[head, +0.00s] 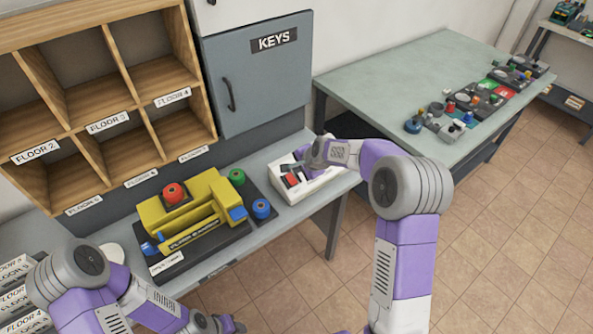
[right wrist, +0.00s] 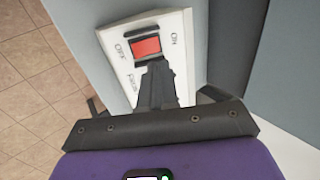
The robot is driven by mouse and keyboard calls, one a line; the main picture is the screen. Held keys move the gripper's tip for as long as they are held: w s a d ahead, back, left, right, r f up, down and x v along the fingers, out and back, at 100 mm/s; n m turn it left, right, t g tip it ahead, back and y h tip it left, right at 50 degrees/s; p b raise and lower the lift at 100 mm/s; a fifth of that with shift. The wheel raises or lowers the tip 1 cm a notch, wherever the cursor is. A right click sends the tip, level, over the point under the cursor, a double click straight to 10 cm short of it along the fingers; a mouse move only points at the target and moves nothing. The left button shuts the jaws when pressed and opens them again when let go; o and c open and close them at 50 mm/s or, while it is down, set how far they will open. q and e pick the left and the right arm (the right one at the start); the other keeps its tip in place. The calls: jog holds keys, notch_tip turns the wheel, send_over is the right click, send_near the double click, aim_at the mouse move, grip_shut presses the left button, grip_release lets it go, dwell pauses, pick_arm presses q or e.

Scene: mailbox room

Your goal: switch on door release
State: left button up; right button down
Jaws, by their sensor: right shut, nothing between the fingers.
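The white switch box (head: 322,184) sits on the grey bench, right of the yellow machine. Its red rocker (head: 292,179) shows partly beside my right gripper (head: 299,167). In the right wrist view the red rocker (right wrist: 147,48) lies between OFF and ON labels on the white plate (right wrist: 115,40); a third label is partly hidden. My right gripper (right wrist: 156,72) is shut and empty, its tips at or just over the rocker's near edge; I cannot tell if they touch. Which way the rocker is tipped is unclear. My left gripper (head: 216,325) is low in the head view, its jaws unclear.
A yellow machine (head: 180,212) with a red button stands left of the box; blue and green knobs (head: 261,209) lie between. A grey KEYS cabinet (head: 262,85) and wooden pigeonholes (head: 90,110) rise behind. A green-topped table (head: 385,75) with several controls stands right.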

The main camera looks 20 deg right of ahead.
notch_tip(320, 180, up, 7)
jog(key=s+p, duration=0.1)
jog(key=s, duration=0.1)
jog(key=shift+d, duration=0.3)
jog(key=shift+f, duration=0.1)
